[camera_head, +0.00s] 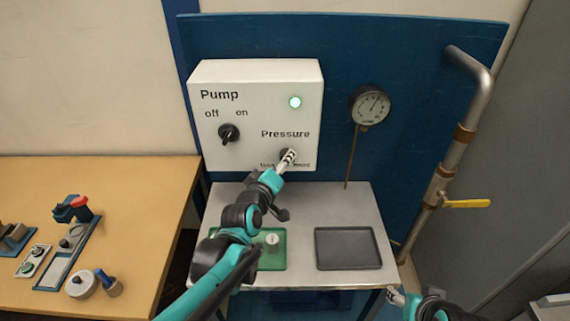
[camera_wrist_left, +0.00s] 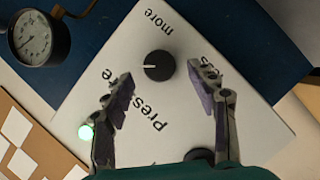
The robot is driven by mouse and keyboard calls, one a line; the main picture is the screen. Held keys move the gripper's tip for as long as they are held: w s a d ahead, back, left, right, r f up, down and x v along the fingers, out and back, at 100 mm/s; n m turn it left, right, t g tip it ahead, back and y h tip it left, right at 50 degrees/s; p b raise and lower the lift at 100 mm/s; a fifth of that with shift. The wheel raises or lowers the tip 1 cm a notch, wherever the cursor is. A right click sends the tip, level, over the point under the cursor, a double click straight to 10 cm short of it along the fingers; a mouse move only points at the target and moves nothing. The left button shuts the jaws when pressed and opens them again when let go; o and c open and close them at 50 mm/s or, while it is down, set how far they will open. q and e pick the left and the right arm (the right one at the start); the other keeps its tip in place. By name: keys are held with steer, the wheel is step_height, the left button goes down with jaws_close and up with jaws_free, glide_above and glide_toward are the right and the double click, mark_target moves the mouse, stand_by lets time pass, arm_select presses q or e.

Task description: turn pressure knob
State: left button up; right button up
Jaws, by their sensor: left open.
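The black round pressure knob (camera_wrist_left: 159,66) sits on the white control box (camera_head: 265,80), under the "Pressure" label. In the left wrist view its white mark points to the left of the picture. My left gripper (camera_head: 289,157) is at the box front and largely hides this knob in the head view. In the left wrist view the two fingers of my left gripper (camera_wrist_left: 160,77) are open, one on each side of the knob, with gaps between. My right gripper (camera_head: 396,296) shows only in part at the bottom of the head view.
The pump knob (camera_head: 229,132) is left on the box; a green light (camera_head: 295,102) is lit. A gauge (camera_head: 370,106) hangs to the right, beside a pipe with a yellow valve handle (camera_head: 466,204). A grey tray (camera_head: 348,248) and green tray (camera_head: 277,262) lie below.

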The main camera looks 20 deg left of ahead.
arm_select(q)
steer(key=shift+b+x, duration=0.4)
steer(key=shift+x, duration=1.2)
steer(key=c, duration=1.2)
steer(key=shift+o, duration=0.2)
steer(key=shift+d+m+p, duration=0.1)
steer(key=shift+m+p, duration=0.4)
steer(key=shift+p, duration=0.15)
steer(key=o, duration=1.2)
steer(key=shift+c, duration=0.2)
steer(key=shift+s, duration=0.1)
steer(key=v, duration=1.2)
steer(key=shift+r, duration=0.25)
